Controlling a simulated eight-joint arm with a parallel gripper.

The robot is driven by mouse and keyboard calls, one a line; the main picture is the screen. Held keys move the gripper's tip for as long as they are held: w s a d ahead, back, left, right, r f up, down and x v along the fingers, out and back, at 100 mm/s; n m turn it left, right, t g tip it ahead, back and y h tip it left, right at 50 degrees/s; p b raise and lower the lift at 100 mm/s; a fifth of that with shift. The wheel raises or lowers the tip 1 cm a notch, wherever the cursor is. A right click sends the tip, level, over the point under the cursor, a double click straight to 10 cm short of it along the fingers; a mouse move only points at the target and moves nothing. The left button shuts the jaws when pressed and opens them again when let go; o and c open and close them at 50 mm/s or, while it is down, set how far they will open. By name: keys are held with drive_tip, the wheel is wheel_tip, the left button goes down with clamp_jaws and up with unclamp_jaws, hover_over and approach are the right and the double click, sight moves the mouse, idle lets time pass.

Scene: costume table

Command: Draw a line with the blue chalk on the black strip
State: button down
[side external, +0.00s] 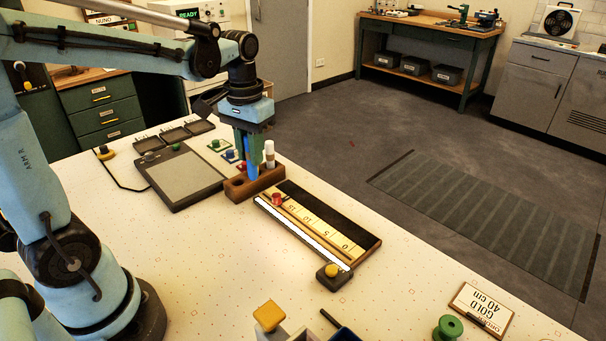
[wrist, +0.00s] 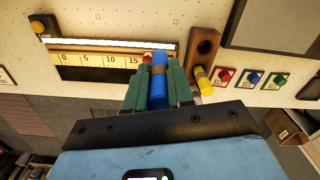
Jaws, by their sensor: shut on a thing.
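My gripper (side external: 250,160) points down above the wooden chalk holder (side external: 240,191), its green fingers closed on the upright blue chalk (side external: 252,170). In the wrist view the blue chalk (wrist: 158,80) sits between both fingers. Its lower end is close to the holder's top; I cannot tell if it is clear of the hole. The black strip (side external: 335,224) lies along the far edge of the numbered ruler, to the right of the holder in the side view. It also shows in the wrist view (wrist: 90,75), and I see no blue line on its visible part.
A pale stick (side external: 269,154) stands at the holder's right end, beside my gripper. The ruler (side external: 318,230) carries a red knob (side external: 277,199) and a white bar, with a yellow button (side external: 331,270) at its near end. A grey pad (side external: 185,177) lies left.

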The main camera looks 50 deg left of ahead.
drive_tip(key=w+d+f, duration=0.1)
drive_tip(key=w+d, duration=0.4)
drive_tip(key=d, duration=0.6)
drive_tip(key=w+d, duration=0.4)
drive_tip(key=d, duration=0.7)
drive_tip(key=shift+w+a+f, duration=0.1)
drive_tip(key=shift+w+f, duration=0.05)
drive_tip(key=shift+f, duration=2.85)
drive_tip(key=shift+f, duration=0.6)
drive_tip(key=shift+a, duration=0.2)
drive_tip(key=shift+a, duration=0.8)
drive_tip(key=shift+a, duration=0.15)
drive_tip(key=shift+a+f, duration=0.1)
drive_tip(key=shift+a, duration=0.9)
